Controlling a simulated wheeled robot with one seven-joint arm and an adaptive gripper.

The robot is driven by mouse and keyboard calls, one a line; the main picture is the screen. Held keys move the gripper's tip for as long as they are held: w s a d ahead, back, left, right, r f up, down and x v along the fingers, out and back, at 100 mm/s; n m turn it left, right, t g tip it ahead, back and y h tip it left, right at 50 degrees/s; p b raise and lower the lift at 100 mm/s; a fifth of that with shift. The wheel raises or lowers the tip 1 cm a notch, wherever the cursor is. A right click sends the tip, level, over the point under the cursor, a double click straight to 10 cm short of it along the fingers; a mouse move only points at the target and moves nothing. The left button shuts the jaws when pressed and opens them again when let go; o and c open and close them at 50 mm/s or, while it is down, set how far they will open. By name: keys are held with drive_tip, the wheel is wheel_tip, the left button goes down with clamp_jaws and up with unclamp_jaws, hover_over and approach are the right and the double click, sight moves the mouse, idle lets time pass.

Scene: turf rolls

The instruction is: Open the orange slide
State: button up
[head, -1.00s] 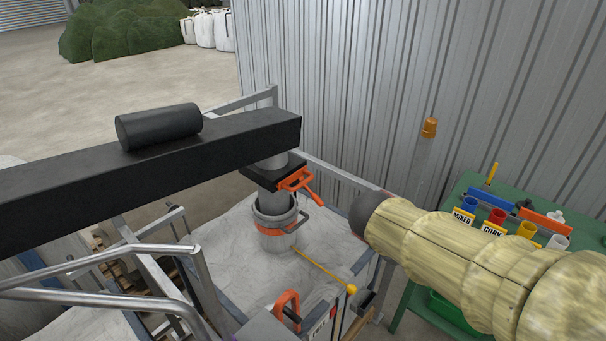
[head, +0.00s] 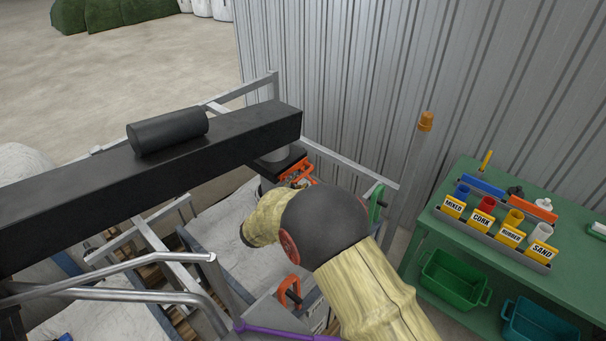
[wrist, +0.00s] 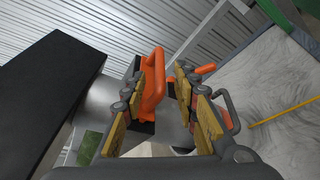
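The orange slide (head: 297,172) shows as an orange handle under the end of the black beam (head: 230,138), partly hidden by my arm in the head view. In the wrist view its orange loop (wrist: 154,88) stands close beside the left finger, in line with the gap between the fingers. Its orange lever (wrist: 205,69) shows past the right finger. My gripper (wrist: 167,75) has its yellow-padded fingers apart. I cannot tell whether they touch the handle. My gripper is hidden behind my arm in the head view.
A corrugated wall (head: 370,80) stands behind. On the right, a green bench (head: 465,185) holds labelled cups. White bulk bags in metal frames lie below the beam. An orange loop handle (head: 289,291) and a purple bar (head: 285,331) are near the front. A yellow rod (wrist: 285,112) shows in the wrist view.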

sight(301, 178)
drive_tip(key=x, duration=0.5)
drive_tip(key=shift+w+d+f, duration=0.15)
drive_tip(key=shift+w, duration=0.2)
drive_tip(key=shift+c, duration=1.4)
clamp_jaws()
